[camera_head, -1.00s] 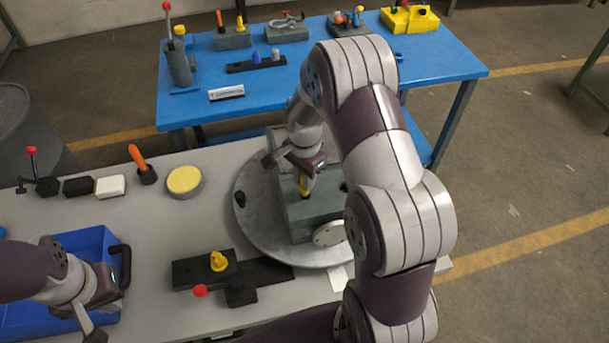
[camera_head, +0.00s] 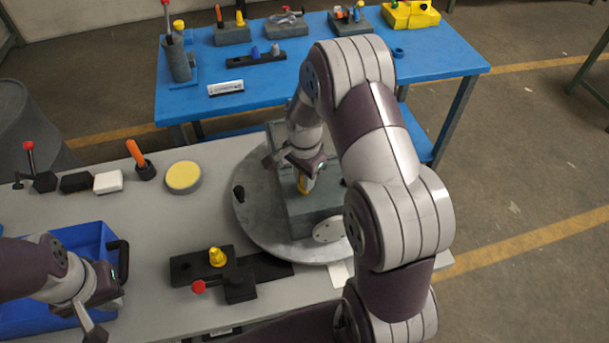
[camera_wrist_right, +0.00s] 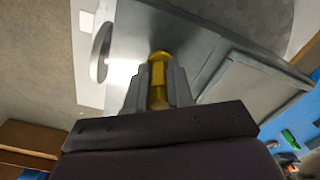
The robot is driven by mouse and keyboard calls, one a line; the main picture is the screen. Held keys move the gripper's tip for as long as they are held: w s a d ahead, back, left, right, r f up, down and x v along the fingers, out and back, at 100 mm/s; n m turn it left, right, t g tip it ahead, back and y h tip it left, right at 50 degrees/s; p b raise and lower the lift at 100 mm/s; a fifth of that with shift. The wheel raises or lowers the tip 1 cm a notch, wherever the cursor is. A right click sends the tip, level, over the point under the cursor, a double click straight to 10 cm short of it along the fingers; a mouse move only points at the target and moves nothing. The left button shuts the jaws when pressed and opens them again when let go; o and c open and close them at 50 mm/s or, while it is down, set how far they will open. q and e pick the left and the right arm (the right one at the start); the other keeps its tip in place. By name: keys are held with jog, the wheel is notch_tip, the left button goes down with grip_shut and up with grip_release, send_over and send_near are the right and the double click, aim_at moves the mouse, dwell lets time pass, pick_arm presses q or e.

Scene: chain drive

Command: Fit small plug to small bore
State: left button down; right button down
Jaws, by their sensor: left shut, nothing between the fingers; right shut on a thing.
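My right gripper (camera_head: 304,178) is shut on a yellow plug (camera_head: 303,186), which also shows between its fingers in the right wrist view (camera_wrist_right: 158,75). The plug's lower end meets the top of the grey housing block (camera_head: 318,212). The bore is hidden, and I cannot tell how deep the plug sits. The block stands on a round metal turntable (camera_head: 262,228). A second yellow plug (camera_head: 217,257) stands in a black fixture (camera_head: 190,268) at the front. My left gripper (camera_head: 98,325) is shut and empty by the blue bin.
A blue bin (camera_head: 95,238) stands at the left. A blue table (camera_head: 430,65) with several fixtures stands behind.

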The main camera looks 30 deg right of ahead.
jog(key=shift+f+b, duration=0.45)
jog(key=shift+f, duration=0.35)
jog(key=c, duration=0.9)
grip_release()
notch_tip(320, 180, up, 12)
jog(key=shift+f+b, duration=0.1)
jog(key=shift+b, duration=0.95)
jog(key=shift+r, duration=0.45)
